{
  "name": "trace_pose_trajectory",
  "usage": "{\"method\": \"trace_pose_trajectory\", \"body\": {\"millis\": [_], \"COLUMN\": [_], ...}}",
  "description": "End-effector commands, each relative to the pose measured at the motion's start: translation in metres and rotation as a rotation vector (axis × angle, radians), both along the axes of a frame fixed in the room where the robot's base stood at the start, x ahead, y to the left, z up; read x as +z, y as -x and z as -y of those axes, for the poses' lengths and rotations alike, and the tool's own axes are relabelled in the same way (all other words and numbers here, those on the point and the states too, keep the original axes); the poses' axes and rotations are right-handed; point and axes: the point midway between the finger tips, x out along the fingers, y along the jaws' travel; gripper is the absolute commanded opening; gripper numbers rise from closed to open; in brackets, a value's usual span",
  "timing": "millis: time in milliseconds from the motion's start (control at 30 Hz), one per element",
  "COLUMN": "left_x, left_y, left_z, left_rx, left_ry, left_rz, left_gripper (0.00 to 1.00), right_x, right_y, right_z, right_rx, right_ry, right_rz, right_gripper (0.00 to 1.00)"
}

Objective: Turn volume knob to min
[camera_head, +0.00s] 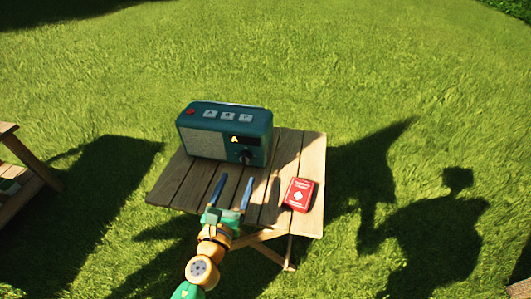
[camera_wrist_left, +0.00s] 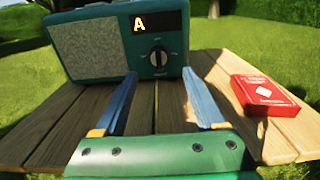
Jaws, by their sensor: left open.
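The teal radio (camera_head: 225,131) stands upright on the wooden table, its front with a light speaker panel facing me. Its dark volume knob (camera_head: 245,157) is low on the right of the front, below a display showing an orange "A". In the left wrist view the knob (camera_wrist_left: 158,58) is seen face on, with a pale pointer line standing about vertical. My left gripper (camera_head: 233,190) is open and empty, its two blue fingers pointing at the radio. The knob appears between the fingers in the wrist view, beyond their tips, with no visible contact. My right gripper is not in view.
A red card box (camera_head: 299,194) lies on the slatted wooden table (camera_head: 312,160), right of my left gripper. Another wooden piece of furniture (camera_head: 22,170) stands at the left edge. Grass surrounds the table, with shadows on it.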

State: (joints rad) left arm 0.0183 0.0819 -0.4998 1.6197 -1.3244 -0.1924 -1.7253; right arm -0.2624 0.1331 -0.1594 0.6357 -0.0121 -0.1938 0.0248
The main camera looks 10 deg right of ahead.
Motion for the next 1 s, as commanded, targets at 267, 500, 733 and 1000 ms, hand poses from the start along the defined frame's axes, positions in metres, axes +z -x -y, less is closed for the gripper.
{"method": "trace_pose_trajectory", "body": {"millis": [267,500,733,1000], "left_x": [0.000,0.000,0.001,0.001], "left_y": [-0.040,-0.067,-0.068,-0.067], "left_z": [0.014,0.023,0.023,0.023], "left_rx": [-0.002,-0.003,-0.002,-0.002], "left_ry": [-0.012,-0.012,-0.011,-0.011], "left_rz": [0.014,0.010,0.010,0.009], "left_gripper": [0.73,0.73,0.67,0.00], "right_x": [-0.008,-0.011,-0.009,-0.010], "right_y": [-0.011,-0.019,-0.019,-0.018], "right_z": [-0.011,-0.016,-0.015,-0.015], "right_rx": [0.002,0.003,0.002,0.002], "right_ry": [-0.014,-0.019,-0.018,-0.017], "right_rz": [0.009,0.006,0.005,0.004], "right_gripper": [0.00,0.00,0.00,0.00]}}
